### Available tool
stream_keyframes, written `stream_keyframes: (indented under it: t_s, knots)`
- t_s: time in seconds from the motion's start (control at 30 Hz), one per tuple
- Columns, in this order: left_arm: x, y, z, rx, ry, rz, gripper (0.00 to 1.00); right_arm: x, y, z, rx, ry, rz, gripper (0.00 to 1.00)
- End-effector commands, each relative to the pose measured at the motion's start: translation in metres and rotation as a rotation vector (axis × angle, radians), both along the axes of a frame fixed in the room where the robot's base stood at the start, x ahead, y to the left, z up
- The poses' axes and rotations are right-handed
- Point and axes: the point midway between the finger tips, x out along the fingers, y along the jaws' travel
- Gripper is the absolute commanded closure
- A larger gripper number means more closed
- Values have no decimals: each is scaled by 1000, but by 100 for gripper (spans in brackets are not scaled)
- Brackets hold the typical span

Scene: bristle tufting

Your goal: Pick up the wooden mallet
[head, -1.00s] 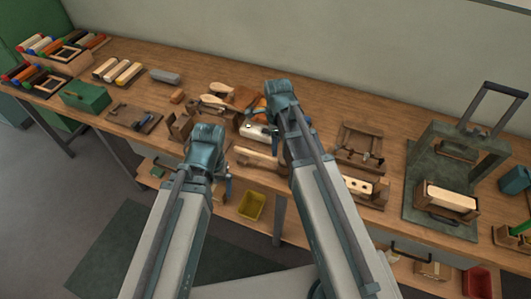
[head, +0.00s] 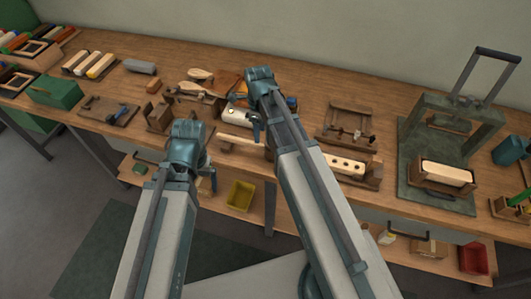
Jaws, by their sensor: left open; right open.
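A pale wooden piece (head: 240,143) lies near the front edge of the bench, between my two wrists. It may be the mallet, but its right end is partly hidden by my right arm and I cannot tell its head. My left gripper (head: 212,180) hangs at the bench's front edge, left of and nearer than this piece, mostly hidden behind its wrist. My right gripper (head: 257,130) is over the bench close to the piece's right end, also largely covered by its wrist. Both are open, and I see nothing held.
The wooden bench (head: 330,90) carries wooden paddle-shaped pieces (head: 199,75), a green box (head: 54,90), a drilled block (head: 344,164) and a dark press frame (head: 405,170). A yellow bin (head: 240,194) and a red bin (head: 474,259) sit on the lower shelf.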

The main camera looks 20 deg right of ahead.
Motion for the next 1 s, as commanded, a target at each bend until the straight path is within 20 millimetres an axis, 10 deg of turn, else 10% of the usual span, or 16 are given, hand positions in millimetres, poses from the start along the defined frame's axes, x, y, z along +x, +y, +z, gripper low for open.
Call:
stream_keyframes:
  t_s: [1.0]
  knots:
    - [0,0,-80,0,0,0,3,-5,-3,-80,0,0,0,44]
